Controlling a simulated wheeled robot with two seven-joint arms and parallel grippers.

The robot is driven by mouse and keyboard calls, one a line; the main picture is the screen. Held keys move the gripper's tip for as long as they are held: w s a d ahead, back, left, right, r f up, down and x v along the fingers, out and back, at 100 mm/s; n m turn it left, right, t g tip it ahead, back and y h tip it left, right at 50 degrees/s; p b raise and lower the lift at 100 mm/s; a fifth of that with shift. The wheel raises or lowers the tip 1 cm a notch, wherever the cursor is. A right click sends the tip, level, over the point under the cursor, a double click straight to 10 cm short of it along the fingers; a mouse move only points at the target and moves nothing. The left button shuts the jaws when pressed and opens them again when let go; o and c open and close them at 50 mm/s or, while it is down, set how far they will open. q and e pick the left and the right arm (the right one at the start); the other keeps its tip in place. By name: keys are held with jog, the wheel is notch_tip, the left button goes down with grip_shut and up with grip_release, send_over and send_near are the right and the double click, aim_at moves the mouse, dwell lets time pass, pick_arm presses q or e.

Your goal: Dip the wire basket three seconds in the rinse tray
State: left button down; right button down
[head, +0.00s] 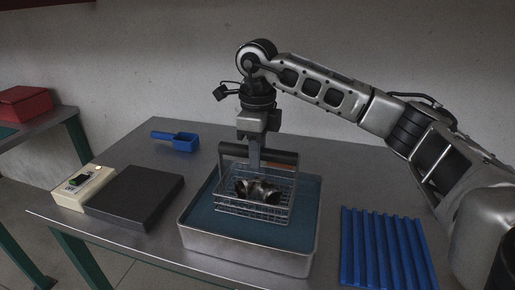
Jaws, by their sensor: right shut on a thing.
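The wire basket (252,209) is a silver mesh with a dark bar handle (232,150) across its top. A metal casting (258,190) lies in it. My right gripper (256,160) comes down from above and is shut on the handle. The basket is over the middle of the rinse tray (246,254), a grey metal tray with blue liquid inside. The basket's lower part appears down inside the tray, at or in the liquid; its exact depth cannot be told. My left gripper is not in view.
A blue ribbed mat (384,247) lies right of the tray. A dark plate (136,196) with a cream control box (80,186) lies left. A blue scoop (178,140) is at the back. A red box (24,103) stands on another table. The table (141,250) is bare front left.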

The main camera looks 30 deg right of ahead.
aim_at(257, 182)
jog(key=shift+f+b, duration=0.35)
jog(key=shift+f, duration=0.35)
jog(key=shift+f+b, duration=0.4)
jog(key=shift+f, duration=0.25)
jog(key=shift+f+b, duration=1.05)
jog(key=shift+f, duration=0.55)
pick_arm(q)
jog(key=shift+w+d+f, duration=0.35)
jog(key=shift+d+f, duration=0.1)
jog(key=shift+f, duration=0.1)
pick_arm(e)
jog(key=shift+f, duration=0.3)
pick_arm(q)
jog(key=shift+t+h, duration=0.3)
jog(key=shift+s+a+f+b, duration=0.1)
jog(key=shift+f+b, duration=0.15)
jog(key=shift+b, duration=0.05)
pick_arm(e)
jog(key=shift+f, duration=0.2)
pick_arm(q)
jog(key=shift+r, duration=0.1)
pick_arm(e)
jog(key=shift+r, duration=0.1)
dwell(0.4)
